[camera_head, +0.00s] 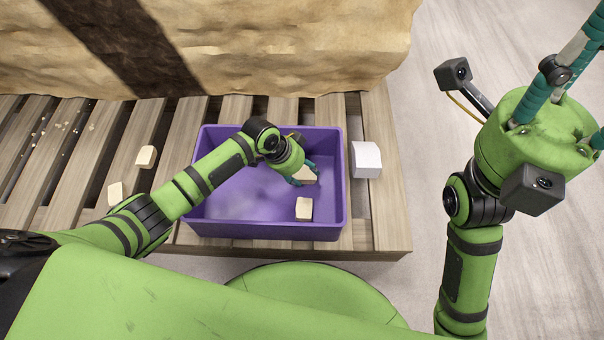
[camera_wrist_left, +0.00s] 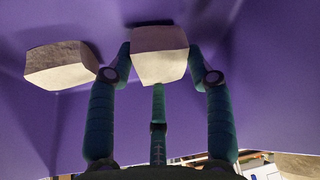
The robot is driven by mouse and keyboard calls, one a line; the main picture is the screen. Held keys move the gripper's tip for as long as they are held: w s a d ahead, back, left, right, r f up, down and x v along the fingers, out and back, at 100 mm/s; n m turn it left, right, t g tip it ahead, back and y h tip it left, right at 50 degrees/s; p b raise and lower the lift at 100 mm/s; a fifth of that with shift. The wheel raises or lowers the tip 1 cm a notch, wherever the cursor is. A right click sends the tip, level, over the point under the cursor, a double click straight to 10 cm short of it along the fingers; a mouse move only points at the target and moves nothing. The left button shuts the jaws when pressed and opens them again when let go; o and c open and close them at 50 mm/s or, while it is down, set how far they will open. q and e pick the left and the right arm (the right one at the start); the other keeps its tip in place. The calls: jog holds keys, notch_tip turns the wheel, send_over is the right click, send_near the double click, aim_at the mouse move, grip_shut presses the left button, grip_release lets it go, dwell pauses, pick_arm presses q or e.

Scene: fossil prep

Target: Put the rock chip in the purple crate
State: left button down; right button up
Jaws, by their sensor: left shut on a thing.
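The purple crate (camera_head: 222,225) stands open on the slatted wooden surface. My left gripper (camera_head: 305,174) reaches down inside it, towards its right side. It is shut on a pale rock chip (camera_head: 309,176). In the left wrist view this chip (camera_wrist_left: 158,52) sits between the teal fingers, with purple crate surface behind it. Another pale chip (camera_head: 304,208) is in the crate near its front wall; a second chip also shows left of the fingers in the wrist view (camera_wrist_left: 60,66). My right gripper (camera_head: 565,75) is raised at the far right, its fingertips cut off by the frame.
Two pale chips, one farther back (camera_head: 146,156) and one nearer (camera_head: 115,193), lie on the slats left of the crate. A white block (camera_head: 366,159) stands just right of the crate. A large brown wrapped mass (camera_head: 250,50) fills the back. Small crumbs lie far left.

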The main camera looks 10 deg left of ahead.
pick_arm(q)
jog(key=shift+f, duration=0.15)
jog(key=shift+f, duration=0.15)
jog(key=shift+c, duration=2.4)
grip_release()
